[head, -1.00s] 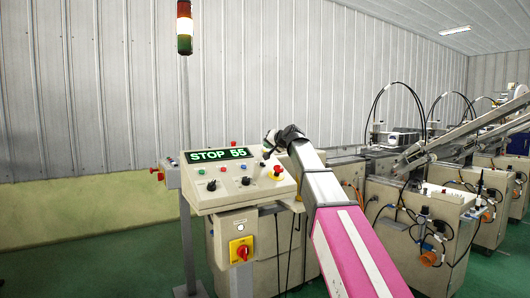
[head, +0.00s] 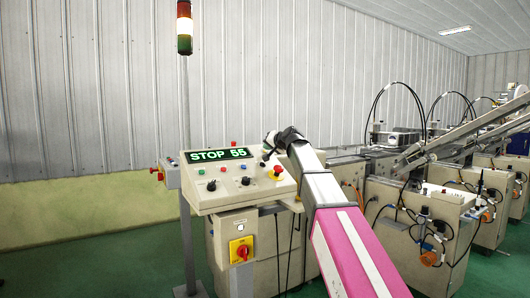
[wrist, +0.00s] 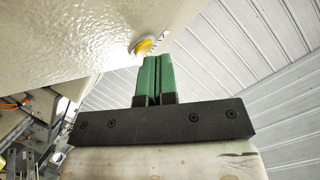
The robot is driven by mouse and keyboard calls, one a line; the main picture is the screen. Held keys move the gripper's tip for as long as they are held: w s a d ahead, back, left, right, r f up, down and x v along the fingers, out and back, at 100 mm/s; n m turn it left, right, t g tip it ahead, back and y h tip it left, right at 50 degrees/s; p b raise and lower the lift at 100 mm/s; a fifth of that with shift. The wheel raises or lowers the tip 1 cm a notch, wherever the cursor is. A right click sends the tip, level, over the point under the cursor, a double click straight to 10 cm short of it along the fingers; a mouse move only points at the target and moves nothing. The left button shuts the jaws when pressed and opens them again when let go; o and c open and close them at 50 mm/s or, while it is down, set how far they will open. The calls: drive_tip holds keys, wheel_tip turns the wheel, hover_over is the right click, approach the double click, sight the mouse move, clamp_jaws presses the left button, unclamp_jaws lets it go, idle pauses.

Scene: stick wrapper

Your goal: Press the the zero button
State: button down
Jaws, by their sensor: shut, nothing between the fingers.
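The control panel (head: 225,197) is a cream sloped box with a display (head: 217,155) reading "STOP 55". No button label is legible, so I cannot tell which is the zero button.
A yellow-and-red rotary switch (head: 241,250) is on the box below the panel. A signal-light pole (head: 185,100) stands at left. Several machines with hoses and conveyors (head: 430,200) fill the right. Green floor (head: 90,260) is clear at left.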

idle(0.6)
drive_tip(key=shift+s+d+r, duration=0.15)
drive_tip(key=shift+s+r, duration=0.15)
drive_tip(key=shift+r, duration=0.35)
drive_tip(key=r, duration=0.1)
drive_tip(key=s+d+r, duration=0.1)
drive_tip(key=r, duration=0.1)
drive_tip(key=s+r, duration=0.1)
drive_tip(key=shift+d+r, duration=0.15)
drive_tip(key=shift+r, duration=0.05)
idle(0.7)
